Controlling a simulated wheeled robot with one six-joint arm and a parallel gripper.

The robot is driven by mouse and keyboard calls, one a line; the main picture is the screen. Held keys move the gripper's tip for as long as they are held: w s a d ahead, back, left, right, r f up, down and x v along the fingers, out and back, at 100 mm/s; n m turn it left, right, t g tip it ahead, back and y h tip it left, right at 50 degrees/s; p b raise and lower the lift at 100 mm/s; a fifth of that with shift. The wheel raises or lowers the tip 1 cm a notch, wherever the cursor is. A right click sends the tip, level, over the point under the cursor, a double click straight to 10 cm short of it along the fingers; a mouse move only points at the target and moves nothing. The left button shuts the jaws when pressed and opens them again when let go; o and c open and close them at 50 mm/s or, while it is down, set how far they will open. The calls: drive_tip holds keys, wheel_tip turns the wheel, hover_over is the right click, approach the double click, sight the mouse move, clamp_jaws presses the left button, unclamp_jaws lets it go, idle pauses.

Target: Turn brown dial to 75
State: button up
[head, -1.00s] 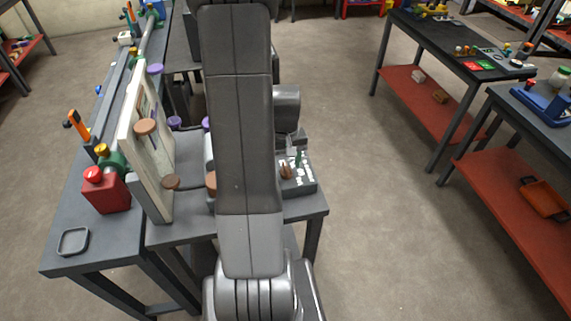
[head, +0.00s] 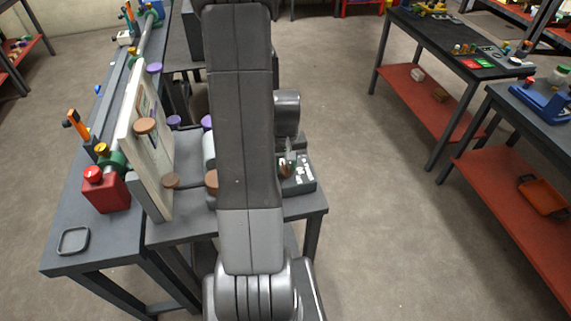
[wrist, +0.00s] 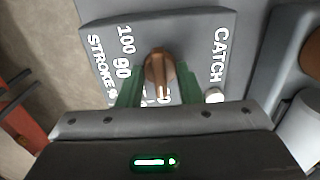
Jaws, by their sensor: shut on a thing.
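The brown dial (wrist: 159,68) stands on a grey panel (wrist: 185,28) with white lettering. In the wrist view the panel shows "100", "90", "STROKE" and "CATCH"; the lower numbers are partly hidden by my gripper. My gripper (wrist: 158,84) has its green fingers on both sides of the dial, shut on it. A pale mark shows on the dial's near side, pointing toward the gripper. In the head view the panel (head: 301,184) sits on the table right of my arm, with the dial (head: 285,170) mostly covered by my gripper.
A white upright board (head: 142,120) with brown and purple knobs stands left of my arm. A red container (head: 104,190) and a small tray (head: 73,241) are on the left table.

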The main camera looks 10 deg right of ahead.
sight(285, 166)
drive_tip(key=shift+m, duration=0.3)
drive_tip(key=m+b, duration=0.2)
drive_tip(key=m, duration=0.1)
drive_tip(key=shift+f, duration=0.1)
drive_tip(key=m+b, duration=0.1)
drive_tip(key=m, duration=0.3)
drive_tip(key=shift+m+b, duration=0.4)
drive_tip(key=o, duration=1)
drive_tip(key=shift+c, duration=0.2)
wheel_tip(285, 166, up, 14)
drive_tip(key=shift+b, duration=0.3)
